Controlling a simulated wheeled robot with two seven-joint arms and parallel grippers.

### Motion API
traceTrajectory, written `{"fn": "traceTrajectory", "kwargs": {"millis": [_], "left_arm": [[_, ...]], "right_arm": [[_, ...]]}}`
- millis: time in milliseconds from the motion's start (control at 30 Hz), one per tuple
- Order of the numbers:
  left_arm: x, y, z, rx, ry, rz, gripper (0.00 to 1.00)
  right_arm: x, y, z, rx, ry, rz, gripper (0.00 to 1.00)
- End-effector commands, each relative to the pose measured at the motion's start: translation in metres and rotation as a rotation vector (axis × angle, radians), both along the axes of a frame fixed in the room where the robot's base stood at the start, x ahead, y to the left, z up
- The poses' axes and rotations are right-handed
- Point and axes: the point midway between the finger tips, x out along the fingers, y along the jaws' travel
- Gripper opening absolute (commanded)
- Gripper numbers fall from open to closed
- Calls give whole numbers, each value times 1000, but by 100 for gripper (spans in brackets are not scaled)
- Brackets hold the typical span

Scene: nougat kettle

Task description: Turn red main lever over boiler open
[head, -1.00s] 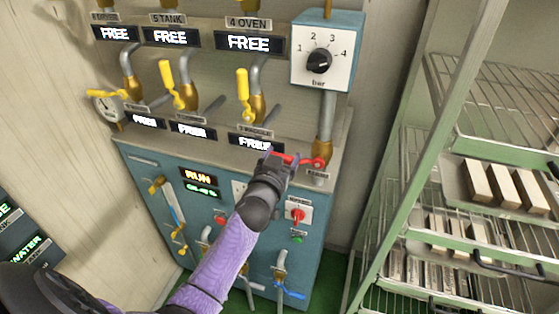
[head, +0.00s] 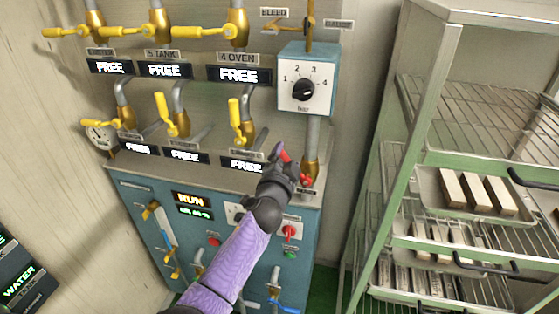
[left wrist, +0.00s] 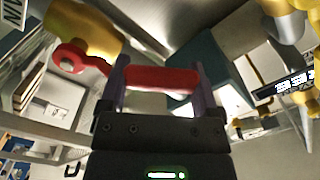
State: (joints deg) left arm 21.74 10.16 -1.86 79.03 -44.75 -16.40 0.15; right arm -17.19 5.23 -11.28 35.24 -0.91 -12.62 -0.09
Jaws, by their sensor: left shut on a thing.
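The red main lever (head: 286,157) sits on a brass valve (head: 310,171) on the vertical pipe above the blue boiler cabinet (head: 140,190). My left gripper (head: 280,156) is shut on the lever's handle, which now slants up and to the left from its pivot. In the left wrist view the red handle (left wrist: 160,78) spans between the two fingers, and its round red hub (left wrist: 80,60) lies at the left beside the brass body. Part of the lever is hidden behind the gripper in the head view. My right gripper is not in view.
A grey-white box with a black dial (head: 303,90) is above the lever on the same pipe. Yellow-handled valves (head: 236,118) stand to the left. A green rack with trays of pale bars (head: 478,190) stands at the right.

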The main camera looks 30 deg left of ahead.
Motion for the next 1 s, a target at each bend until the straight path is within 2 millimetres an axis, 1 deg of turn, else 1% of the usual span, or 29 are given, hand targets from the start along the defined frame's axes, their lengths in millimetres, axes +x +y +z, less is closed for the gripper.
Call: {"fn": "traceTrajectory", "kwargs": {"millis": [33,200,500,800,1000], "left_arm": [[1,-3,3,41,10,0,0],[3,-14,9,196,47,0,0],[8,-31,13,431,104,1,0],[10,-43,13,574,139,0,0],[11,-46,13,617,149,-1,0]], "right_arm": [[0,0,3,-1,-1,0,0],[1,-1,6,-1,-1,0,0],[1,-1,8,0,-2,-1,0],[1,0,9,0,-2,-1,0],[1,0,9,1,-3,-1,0]]}}
